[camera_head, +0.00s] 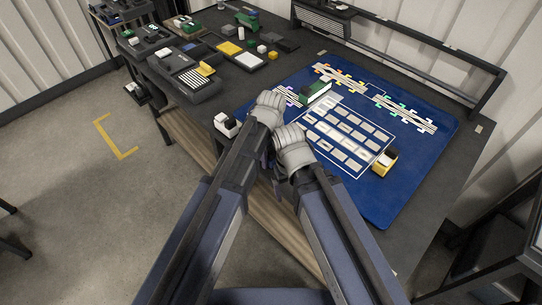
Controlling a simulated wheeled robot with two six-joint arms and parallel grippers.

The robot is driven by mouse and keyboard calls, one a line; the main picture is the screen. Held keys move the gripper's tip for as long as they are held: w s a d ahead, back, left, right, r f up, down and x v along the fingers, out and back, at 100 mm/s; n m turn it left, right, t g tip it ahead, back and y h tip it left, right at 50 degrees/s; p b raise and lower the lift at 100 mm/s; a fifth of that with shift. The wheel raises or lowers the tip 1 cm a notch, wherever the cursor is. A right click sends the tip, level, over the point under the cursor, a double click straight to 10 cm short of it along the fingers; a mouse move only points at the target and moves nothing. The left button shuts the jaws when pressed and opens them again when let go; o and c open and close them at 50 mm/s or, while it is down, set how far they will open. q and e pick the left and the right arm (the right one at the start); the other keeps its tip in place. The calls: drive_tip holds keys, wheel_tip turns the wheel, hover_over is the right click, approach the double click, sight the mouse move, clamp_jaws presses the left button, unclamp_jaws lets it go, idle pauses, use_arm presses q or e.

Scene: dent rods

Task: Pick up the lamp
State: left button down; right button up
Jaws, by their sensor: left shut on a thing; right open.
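My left gripper (269,107) is over the near left edge of the blue mat (412,190). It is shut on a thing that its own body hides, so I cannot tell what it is. My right gripper (291,143) is just below and to the right, close beside the left one. It is open, and its fingertips are mostly hidden. I cannot pick out the lamp with certainty. A dark block with green and white parts (316,93) is on the mat, just right of my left gripper.
The mat lies on a dark table (447,182) and has rows of pale pieces (345,128). A white and black item (226,124) is left of my grippers. Trays and tools (190,75) crowd the table's far left.

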use_arm(q)
wheel_tip(320, 180, up, 8)
drive_tip(key=p, duration=0.6)
drive_tip(key=shift+f+p, duration=0.15)
drive_tip(key=shift+p, duration=0.2)
wheel_tip(320, 180, up, 3)
drive_tip(key=p, duration=0.3)
drive_tip(key=shift+r, duration=0.2)
drive_tip(key=shift+f, duration=0.1)
